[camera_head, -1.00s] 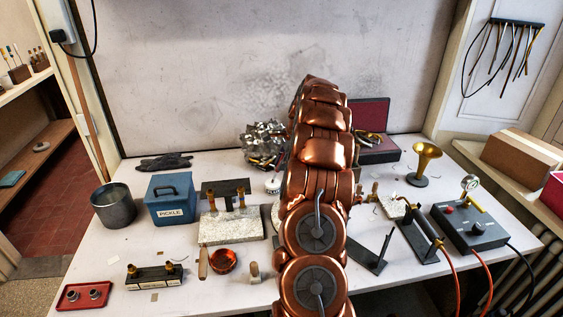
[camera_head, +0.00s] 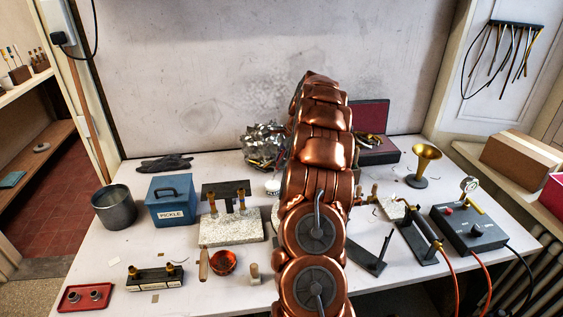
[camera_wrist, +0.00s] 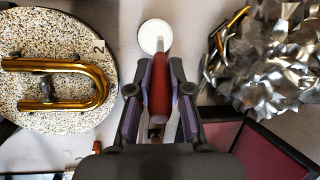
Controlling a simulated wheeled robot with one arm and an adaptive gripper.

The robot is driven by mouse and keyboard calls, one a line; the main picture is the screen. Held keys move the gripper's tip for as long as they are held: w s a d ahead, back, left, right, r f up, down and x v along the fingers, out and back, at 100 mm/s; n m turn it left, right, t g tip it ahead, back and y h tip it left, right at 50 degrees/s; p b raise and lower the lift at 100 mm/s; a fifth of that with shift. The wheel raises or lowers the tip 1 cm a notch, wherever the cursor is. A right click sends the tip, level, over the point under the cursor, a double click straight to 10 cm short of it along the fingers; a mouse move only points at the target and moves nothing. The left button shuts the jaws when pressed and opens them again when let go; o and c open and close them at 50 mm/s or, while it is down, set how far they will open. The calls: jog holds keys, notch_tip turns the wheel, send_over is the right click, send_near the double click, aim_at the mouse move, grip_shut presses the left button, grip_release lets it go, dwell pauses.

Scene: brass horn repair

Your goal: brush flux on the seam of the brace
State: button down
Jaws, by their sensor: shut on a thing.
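In the wrist view my gripper (camera_wrist: 159,75) is shut on a brush with a red handle (camera_wrist: 159,95). The brush's pale tip end points at a small round white pot (camera_wrist: 149,33) and overlaps it in the picture; I cannot tell whether it touches. A U-shaped brass tube (camera_wrist: 90,72) lies on a round speckled plate (camera_wrist: 75,30) marked 2, at the left. A small crosspiece (camera_wrist: 46,88) shows between its two legs; its seam is too small to make out. In the head view my arm hides the gripper and brush; the white pot (camera_head: 272,187) shows beside the arm.
Crumpled silvery metal (camera_wrist: 275,60) stands close to the right of the gripper, near an open red-lined case (camera_wrist: 265,150). In the head view a speckled block (camera_head: 230,232), a blue PICKLE box (camera_head: 172,207) and a copper bowl (camera_head: 223,261) stand left of my arm.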

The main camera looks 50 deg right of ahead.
jog(key=shift+r+p, duration=0.9)
jog(key=shift+r, duration=1.65)
